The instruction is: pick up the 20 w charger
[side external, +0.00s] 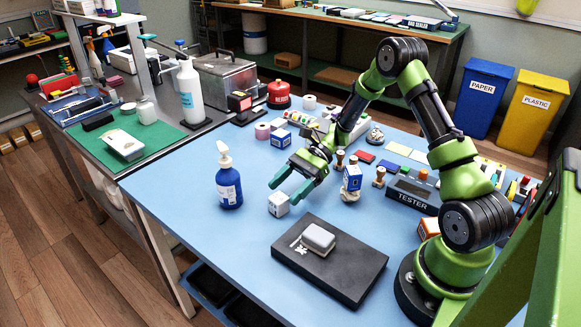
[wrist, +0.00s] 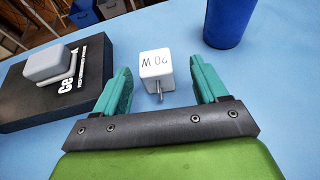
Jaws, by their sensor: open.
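My gripper (wrist: 160,82) has teal fingers that are open, one on each side of the charger, with visible gaps. In the side external view my gripper (side external: 290,186) is just above and beside the charger.
A blue pump bottle (side external: 229,188) stands left of the charger. A black slab (side external: 350,275) with a grey block (side external: 318,238) on it lies nearer the front.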

